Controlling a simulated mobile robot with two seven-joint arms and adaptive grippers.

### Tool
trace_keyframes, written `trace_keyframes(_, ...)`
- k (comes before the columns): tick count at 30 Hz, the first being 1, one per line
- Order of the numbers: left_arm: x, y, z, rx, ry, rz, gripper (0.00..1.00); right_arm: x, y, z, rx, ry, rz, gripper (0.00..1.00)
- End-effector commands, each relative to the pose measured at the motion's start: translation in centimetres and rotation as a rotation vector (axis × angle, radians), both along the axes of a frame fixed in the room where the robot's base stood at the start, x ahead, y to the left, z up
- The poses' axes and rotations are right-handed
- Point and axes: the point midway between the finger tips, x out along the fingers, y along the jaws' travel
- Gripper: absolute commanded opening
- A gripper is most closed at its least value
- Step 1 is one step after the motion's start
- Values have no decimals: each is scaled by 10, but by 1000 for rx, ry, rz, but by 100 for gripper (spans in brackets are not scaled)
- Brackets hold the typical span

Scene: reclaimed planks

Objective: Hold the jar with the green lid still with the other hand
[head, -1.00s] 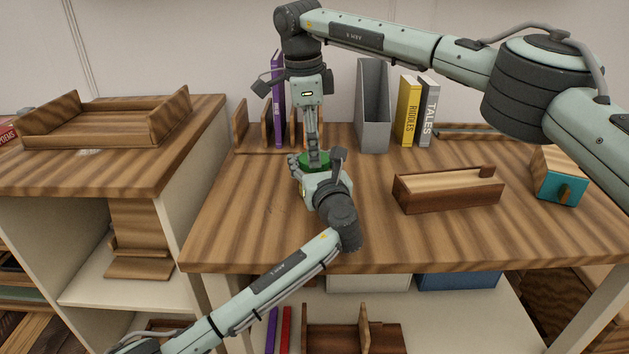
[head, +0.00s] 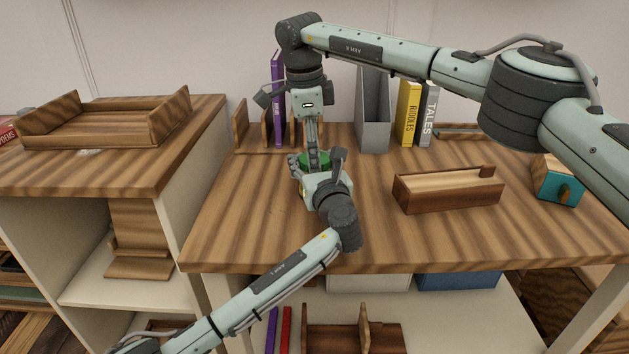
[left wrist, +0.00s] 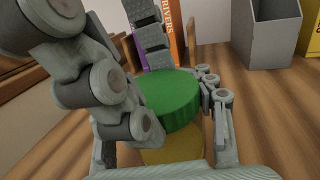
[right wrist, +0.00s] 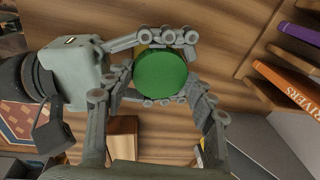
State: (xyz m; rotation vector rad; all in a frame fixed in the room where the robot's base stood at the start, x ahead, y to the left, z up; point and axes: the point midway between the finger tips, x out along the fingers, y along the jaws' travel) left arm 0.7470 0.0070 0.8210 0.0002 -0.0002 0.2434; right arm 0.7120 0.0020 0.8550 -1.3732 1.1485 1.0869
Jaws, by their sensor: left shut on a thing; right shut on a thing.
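The jar with the green lid (head: 318,160) stands on the plank table top. Its lid also shows in the left wrist view (left wrist: 170,100), with the yellowish jar body (left wrist: 174,151) below. My left gripper (head: 312,173) comes in from the front and is shut around the jar body. My right gripper (head: 313,150) points down from above and is shut on the green lid. In the right wrist view the lid (right wrist: 160,76) sits between its fingers. Most of the jar body is hidden by my left gripper.
Behind are a purple book (head: 278,100), a grey file holder (head: 372,110), a yellow book (head: 407,112) and a grey book (head: 429,115). Bare table lies left of the jar.

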Motion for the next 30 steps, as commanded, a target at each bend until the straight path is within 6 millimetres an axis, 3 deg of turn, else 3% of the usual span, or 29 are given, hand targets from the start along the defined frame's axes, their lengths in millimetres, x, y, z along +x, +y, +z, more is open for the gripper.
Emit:
trace_keyframes(5,0,1,0,0,0,1,0,-1,1,-1,-1,3,-28,20)
trace_keyframes(6,0,1,0,0,0,1,0,-1,1,-1,-1,3,-28,58)
trace_keyframes(11,0,1,0,0,0,1,0,-1,1,0,-1,3,-28,78)
trace_keyframes(22,0,1,0,0,0,1,0,-1,1,4,-1,1,-29,79)
trace_keyframes(30,0,1,0,0,0,1,0,-7,6,51,0,-2,-29,79)
